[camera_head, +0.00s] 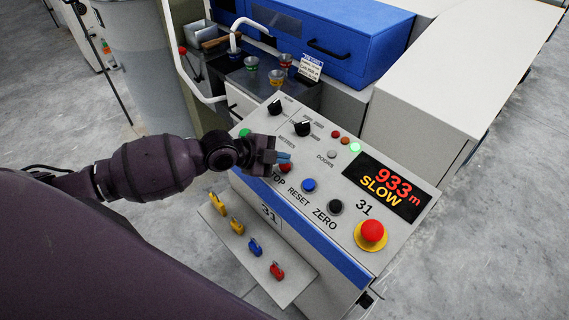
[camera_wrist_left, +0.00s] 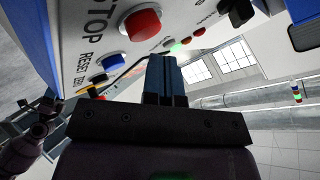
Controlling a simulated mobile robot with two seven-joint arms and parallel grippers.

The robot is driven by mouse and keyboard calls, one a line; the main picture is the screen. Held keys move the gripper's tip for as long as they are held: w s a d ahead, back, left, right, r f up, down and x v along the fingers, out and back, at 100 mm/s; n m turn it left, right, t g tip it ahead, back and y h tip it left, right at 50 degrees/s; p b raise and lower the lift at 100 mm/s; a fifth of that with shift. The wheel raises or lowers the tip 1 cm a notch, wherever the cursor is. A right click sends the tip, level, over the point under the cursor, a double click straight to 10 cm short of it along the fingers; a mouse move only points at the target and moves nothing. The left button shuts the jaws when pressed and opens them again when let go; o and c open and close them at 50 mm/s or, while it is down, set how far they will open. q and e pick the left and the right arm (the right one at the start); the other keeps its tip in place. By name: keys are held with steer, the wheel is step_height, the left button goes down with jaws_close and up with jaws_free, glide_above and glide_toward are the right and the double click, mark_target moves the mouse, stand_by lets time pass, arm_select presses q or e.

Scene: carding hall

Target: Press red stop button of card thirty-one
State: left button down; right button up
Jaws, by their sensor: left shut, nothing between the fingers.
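The red stop button (camera_head: 285,168) is on the sloped grey panel of card 31 (camera_head: 330,216), above the word STOP, partly covered by my gripper. In the left wrist view the red button (camera_wrist_left: 141,24) shows whole, up and left of the fingertips. My left gripper (camera_head: 284,157) is shut and empty, its blue fingers just over the button's far side. They also show in the wrist view (camera_wrist_left: 163,66), apart from the button in the picture; the gap's depth is hard to judge.
A blue reset button (camera_head: 309,185), a black zero button (camera_head: 335,207) and a red mushroom button on yellow (camera_head: 371,233) lie to the right. A display (camera_head: 385,187) reads 933 m SLOW. A green button (camera_head: 244,133) and black knobs (camera_head: 302,128) are close by.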

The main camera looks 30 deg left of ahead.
steer(key=shift+w+r, duration=0.1)
steer(key=shift+w+r, duration=0.25)
steer(key=shift+w, duration=0.15)
steer(key=shift+s, duration=0.1)
steer(key=shift+s+f, duration=0.4)
steer(key=shift+s, duration=0.1)
arm_select(q)
steer(key=shift+f, duration=0.1)
arm_select(e)
steer(key=shift+w, duration=0.25)
arm_select(q)
steer(key=shift+w+f+b, duration=0.1)
steer(key=shift+f+b, duration=0.2)
steer(key=shift+f, duration=0.05)
arm_select(e)
steer(key=shift+w+a, duration=0.1)
steer(key=shift+w, duration=0.15)
steer(key=shift+s, duration=0.1)
